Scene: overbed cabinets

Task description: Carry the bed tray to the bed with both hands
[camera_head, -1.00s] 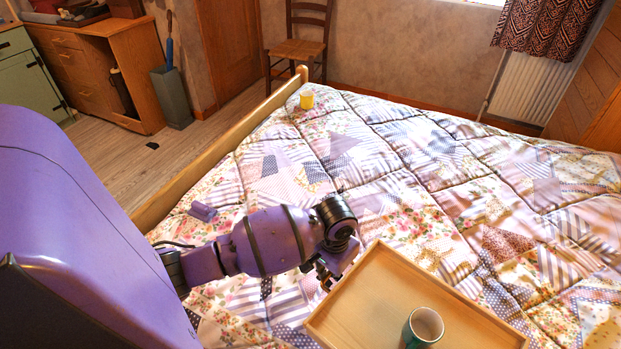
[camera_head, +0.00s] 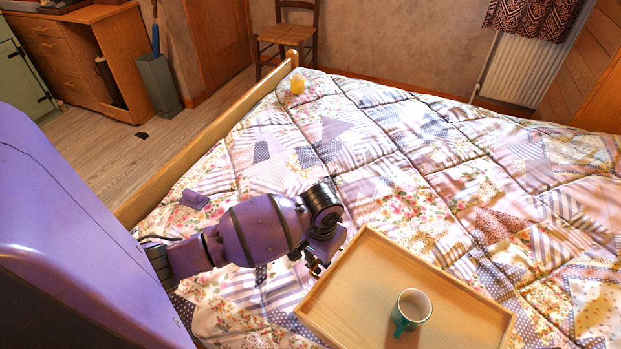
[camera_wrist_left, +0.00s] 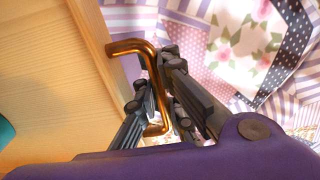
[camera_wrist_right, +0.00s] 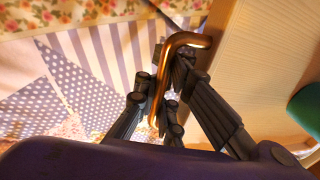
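The bed tray (camera_head: 345,307) is a light wooden tray with a raised rim, above the quilt of the bed (camera_head: 400,170). I cannot tell whether it touches the quilt. A teal mug with a white inside (camera_head: 411,308) stands upright on it. My left gripper (camera_head: 316,267) is at the tray's left side. In the left wrist view its fingers (camera_wrist_left: 157,82) are closed around a copper handle (camera_wrist_left: 128,46). In the right wrist view my right gripper (camera_wrist_right: 162,82) is closed around the other copper handle (camera_wrist_right: 190,39). The right arm is out of the head view.
A wooden bed board (camera_head: 215,128) runs along the bed's left side. A small yellow object (camera_head: 297,85) and a purple object (camera_head: 194,199) lie on the quilt. A chair (camera_head: 288,35), desk (camera_head: 88,60) and bin (camera_head: 158,85) stand beyond. The quilt's middle is clear.

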